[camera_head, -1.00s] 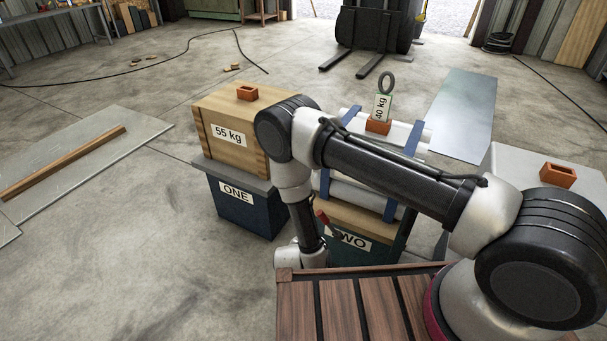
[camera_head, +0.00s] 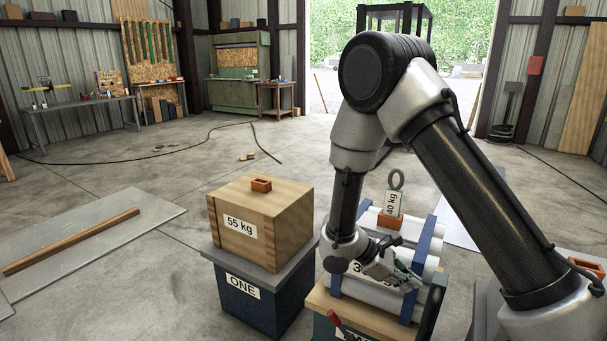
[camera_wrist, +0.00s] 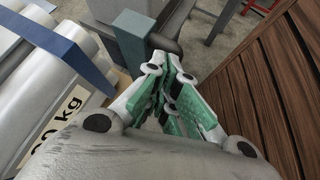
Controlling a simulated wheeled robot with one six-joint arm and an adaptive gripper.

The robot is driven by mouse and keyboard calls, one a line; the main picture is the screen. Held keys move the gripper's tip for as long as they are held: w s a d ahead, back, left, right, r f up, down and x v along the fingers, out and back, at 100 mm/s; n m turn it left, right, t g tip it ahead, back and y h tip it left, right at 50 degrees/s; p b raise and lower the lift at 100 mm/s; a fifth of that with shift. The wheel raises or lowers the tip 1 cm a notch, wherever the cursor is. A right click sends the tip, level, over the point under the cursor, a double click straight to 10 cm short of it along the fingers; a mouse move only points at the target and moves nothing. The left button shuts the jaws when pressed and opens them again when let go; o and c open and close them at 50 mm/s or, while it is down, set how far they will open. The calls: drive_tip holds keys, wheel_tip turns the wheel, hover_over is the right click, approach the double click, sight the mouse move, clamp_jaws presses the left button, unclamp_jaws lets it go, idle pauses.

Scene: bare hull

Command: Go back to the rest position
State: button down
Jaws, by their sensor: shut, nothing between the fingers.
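My gripper (camera_head: 404,277) is shut and empty. In the head view it is in front of the strapped bundle of white rolls (camera_head: 423,250), partly covering the bundle's weight label. In the wrist view its green-padded fingers (camera_wrist: 178,100) are together with nothing between them. The rolls and a blue strap (camera_wrist: 62,48) show at the left there, and the brown slatted wooden deck (camera_wrist: 262,85) at the right. I cannot tell whether the gripper touches the bundle. My arm is bent, with its elbow high in the head view.
A wooden 55 kg crate (camera_head: 285,228) with an orange brick (camera_head: 261,185) on top stands on the dark stand ONE (camera_head: 245,296). A 40 kg ringed weight (camera_head: 393,203) sits on the bundle. A metal sheet with a plank (camera_head: 80,240) lies left. Open floor lies behind.

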drive_tip(key=s+d+r+m+t+y, duration=0.1)
drive_tip(key=s+d+r+m+y, duration=0.2)
drive_tip(key=s+r, duration=0.3)
drive_tip(key=s+d+r+m+t+y, duration=0.2)
drive_tip(key=s+r+m, duration=0.4)
drive_tip(key=r, duration=0.7)
drive_tip(key=s+d+r+m+t+y, duration=0.2)
drive_tip(key=s+d+r+m+y, duration=0.2)
drive_tip(key=r, duration=0.6)
drive_tip(key=s+m+y, duration=0.1)
drive_tip(key=s, duration=0.1)
drive_tip(key=shift+s+d+r, duration=0.3)
drive_tip(key=shift+s+r, duration=0.05)
